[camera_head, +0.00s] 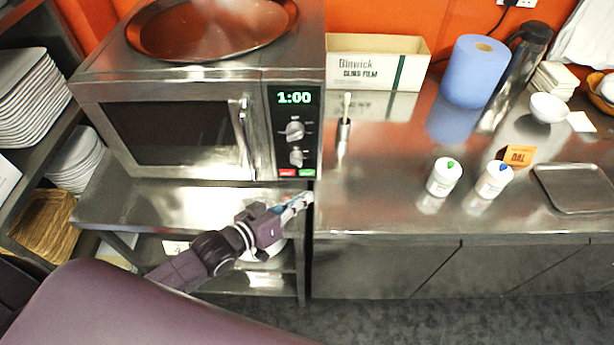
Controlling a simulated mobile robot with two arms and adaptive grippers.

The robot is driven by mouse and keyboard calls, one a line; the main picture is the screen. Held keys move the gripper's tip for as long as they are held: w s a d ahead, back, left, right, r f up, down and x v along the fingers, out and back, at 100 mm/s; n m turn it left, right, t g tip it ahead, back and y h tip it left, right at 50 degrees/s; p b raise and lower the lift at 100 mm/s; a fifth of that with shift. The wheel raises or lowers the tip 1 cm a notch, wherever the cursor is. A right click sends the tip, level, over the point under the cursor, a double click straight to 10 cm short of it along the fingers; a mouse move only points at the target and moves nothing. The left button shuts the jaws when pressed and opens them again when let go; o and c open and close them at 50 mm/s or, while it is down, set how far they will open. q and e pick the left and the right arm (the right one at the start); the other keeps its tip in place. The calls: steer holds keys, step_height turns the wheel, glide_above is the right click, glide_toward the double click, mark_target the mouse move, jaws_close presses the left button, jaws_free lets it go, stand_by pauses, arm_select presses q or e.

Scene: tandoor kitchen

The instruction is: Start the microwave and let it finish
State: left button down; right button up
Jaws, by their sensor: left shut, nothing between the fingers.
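The microwave (165,185) stands on a steel shelf at the left, its door closed. Its display (294,98) reads 1:00 in green. Below the display are two knobs, the upper one (295,130) and the lower one (296,157). Under them sit a red button (287,173) and a green button (306,172). My left gripper (306,198) is shut and empty, just below the green button in the picture, its fingertips pointing right. I cannot tell whether it touches the microwave; a small gap shows between them. My right gripper is out of view.
A copper-coloured pan (210,28) lies on the microwave. On the steel counter (385,190) at the right are a cling film box (375,62), a blue paper roll (476,72), two white tubs, the left one (444,178) and the right one (493,180), and a metal tray (577,188). Stacked plates (30,100) stand left.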

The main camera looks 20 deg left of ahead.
mark_target(307, 173)
arm_select(q)
steer(key=shift+w+a+b, duration=0.25)
steer(key=shift+w+a, duration=0.05)
steer(key=shift+w, duration=0.7)
steer(key=shift+w+a+b, duration=0.25)
steer(key=shift+w, duration=0.7)
steer(key=shift+w, duration=0.1)
steer(key=shift+w+a, duration=0.15)
steer(key=shift+w, duration=0.2)
